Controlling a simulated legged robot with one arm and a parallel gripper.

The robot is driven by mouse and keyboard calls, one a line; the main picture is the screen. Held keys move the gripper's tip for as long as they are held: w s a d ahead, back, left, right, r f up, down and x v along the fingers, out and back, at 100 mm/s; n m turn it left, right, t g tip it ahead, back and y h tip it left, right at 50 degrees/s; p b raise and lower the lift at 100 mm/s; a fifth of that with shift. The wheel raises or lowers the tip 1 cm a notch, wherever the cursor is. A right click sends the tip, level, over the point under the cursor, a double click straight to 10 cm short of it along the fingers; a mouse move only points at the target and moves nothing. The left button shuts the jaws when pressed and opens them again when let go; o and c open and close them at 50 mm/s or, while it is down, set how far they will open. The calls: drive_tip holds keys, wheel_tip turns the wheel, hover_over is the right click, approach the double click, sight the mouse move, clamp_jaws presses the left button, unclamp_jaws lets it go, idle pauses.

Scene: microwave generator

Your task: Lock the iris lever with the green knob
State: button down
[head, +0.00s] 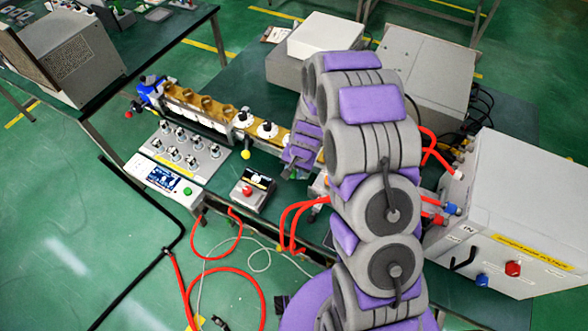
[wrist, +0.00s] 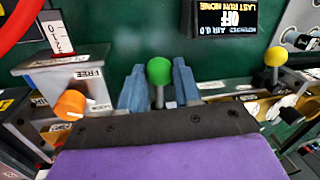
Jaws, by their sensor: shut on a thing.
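The green knob (wrist: 159,71) is a round ball on a short metal lever, near the middle of the wrist view. My gripper (wrist: 158,84) has its two blue-grey fingers on either side of the knob and its stem, shut on it. The exact contact is partly hidden by the dark edge of my gripper. In the head view my arm covers the green knob and most of my gripper. The iris that the lever belongs to cannot be made out.
A yellow knob (wrist: 276,57) stands to the right and an orange knob (wrist: 70,105) to the left, beside a grey block (wrist: 62,72) marked FREE. A control panel (head: 185,150) and red hoses (head: 290,218) lie around the bench.

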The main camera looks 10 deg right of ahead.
drive_tip(key=c, duration=0.8)
unclamp_jaws()
drive_tip(key=shift+a, duration=0.1)
drive_tip(key=shift+r, duration=0.1)
drive_tip(key=d+r, duration=0.1)
drive_tip(key=r, duration=0.4)
drive_tip(key=d+r, duration=0.1)
drive_tip(key=r, duration=0.5)
drive_tip(key=s+d+r+p, duration=0.1)
drive_tip(key=r, duration=0.4)
drive_tip(key=shift+s+r, duration=0.1)
drive_tip(key=shift+r, duration=0.3)
drive_tip(key=s+d+r+n+g+b, duration=0.1)
drive_tip(key=s+r+b, duration=0.1)
drive_tip(key=s, duration=0.9)
drive_tip(key=s+d+r+n+g+h+b, duration=0.1)
drive_tip(key=s+r+n, duration=0.1)
drive_tip(key=s, duration=0.9)
drive_tip(key=s+d+r+n+h+b, duration=0.1)
drive_tip(key=s+r, duration=0.3)
drive_tip(key=s, duration=0.7)
drive_tip(key=shift+s+d+r+n+g+b, duration=0.15)
drive_tip(key=shift+s+n+g+b, duration=0.2)
drive_tip(key=shift+n+b, duration=0.4)
